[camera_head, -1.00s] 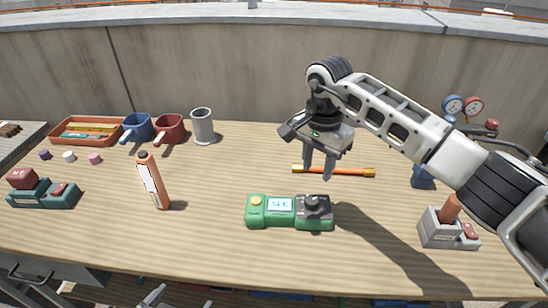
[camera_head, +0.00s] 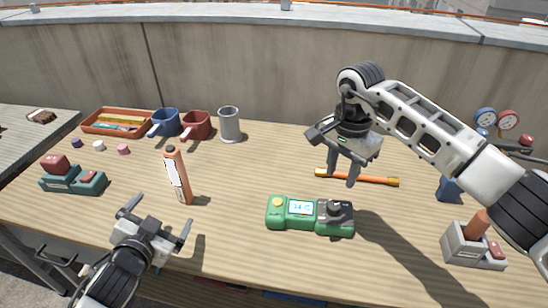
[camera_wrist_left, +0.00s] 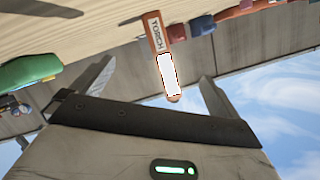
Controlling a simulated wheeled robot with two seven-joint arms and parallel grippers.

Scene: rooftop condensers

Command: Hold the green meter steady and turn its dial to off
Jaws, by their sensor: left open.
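The green meter (camera_head: 296,226) lies on the table with a yellow button at its left, a lit screen in the middle and a dark dial (camera_head: 335,208) at its right. My right gripper (camera_head: 342,177) hangs above and behind the meter's right end, fingers apart, touching nothing. My left gripper (camera_head: 157,221) is open and empty at the table's front left, well left of the meter. In the left wrist view, the meter (camera_wrist_left: 32,70) shows partly at the left edge, and the left fingers stand apart with nothing between them.
An orange-handled bar (camera_head: 365,178) lies behind the meter. Mugs, a tray (camera_head: 88,128) and a grey holder (camera_head: 460,246) stand farther out.

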